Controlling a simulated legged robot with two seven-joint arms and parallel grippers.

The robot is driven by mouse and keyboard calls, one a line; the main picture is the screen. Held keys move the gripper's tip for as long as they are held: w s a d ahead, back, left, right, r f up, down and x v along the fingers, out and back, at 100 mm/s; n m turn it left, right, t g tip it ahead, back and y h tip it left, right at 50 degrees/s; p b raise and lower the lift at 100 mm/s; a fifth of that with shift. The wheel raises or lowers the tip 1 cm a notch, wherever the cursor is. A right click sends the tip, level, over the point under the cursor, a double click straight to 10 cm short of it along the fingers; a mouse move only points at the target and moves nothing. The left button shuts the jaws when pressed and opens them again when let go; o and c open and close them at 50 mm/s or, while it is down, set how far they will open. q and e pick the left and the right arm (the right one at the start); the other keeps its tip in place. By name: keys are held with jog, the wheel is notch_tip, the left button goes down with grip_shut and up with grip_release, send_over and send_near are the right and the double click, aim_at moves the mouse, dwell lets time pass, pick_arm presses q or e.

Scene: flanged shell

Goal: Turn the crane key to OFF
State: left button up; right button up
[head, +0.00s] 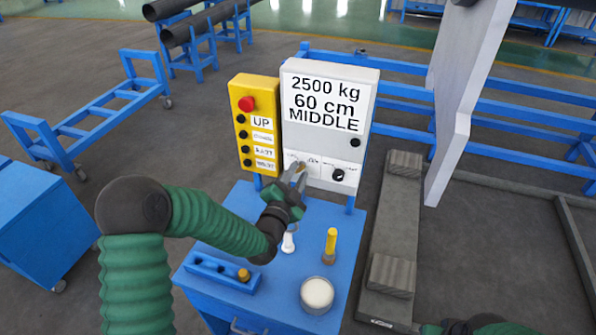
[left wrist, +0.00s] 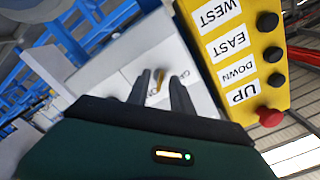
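The white control box (head: 328,150) stands at the back of the blue cart, with a sign reading 2500 kg, 60 cm, MIDDLE. My left gripper (head: 298,172) is at the lower left of its front face. The fingers are apart. The labels beside the key are partly hidden by the fingers, so its setting cannot be read. My right gripper does not show; only a bit of my arm is at the bottom edge.
A yellow button box (head: 254,122) with a red button stands left of the white box. A black knob (head: 338,175) sits right of my left gripper. On the cart (head: 290,268) are a yellow-handled tool (head: 331,242), a round white-topped pot (head: 317,293) and a blue holder (head: 212,270).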

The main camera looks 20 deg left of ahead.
pick_arm(q)
jog(key=shift+w, duration=0.35)
jog(key=shift+d, duration=0.1)
grip_shut()
